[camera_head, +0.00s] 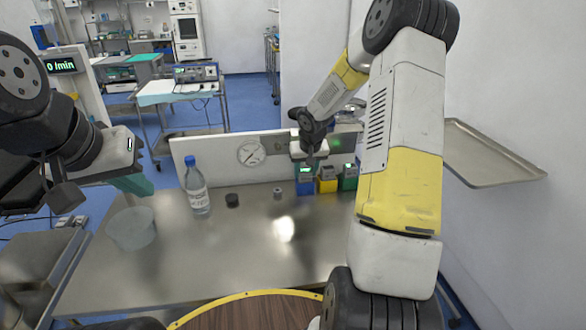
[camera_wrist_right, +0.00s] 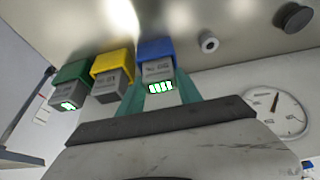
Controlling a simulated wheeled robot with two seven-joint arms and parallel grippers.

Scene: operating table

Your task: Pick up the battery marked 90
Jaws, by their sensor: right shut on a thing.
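Three batteries stand in a row at the back of the metal table: a blue one (camera_head: 305,188), a yellow one (camera_head: 327,186) and a green one (camera_head: 348,183). The blue one (camera_wrist_right: 156,49), yellow one (camera_wrist_right: 112,63) and green one (camera_wrist_right: 72,73) also show in the right wrist view, with grey tops; I cannot read their markings. The blue one has a lit green bar display. My right gripper (camera_wrist_right: 160,92) is shut on the blue battery, its teal fingers on either side of the grey top. My left gripper (camera_head: 132,184) hangs at the left, away from the batteries; its jaw opening is unclear.
A water bottle (camera_head: 197,186), a black cap-like piece (camera_head: 232,200), a small grey ring (camera_head: 278,193) and a clear bowl (camera_head: 132,229) stand on the table (camera_head: 240,260). The front middle of the table is clear.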

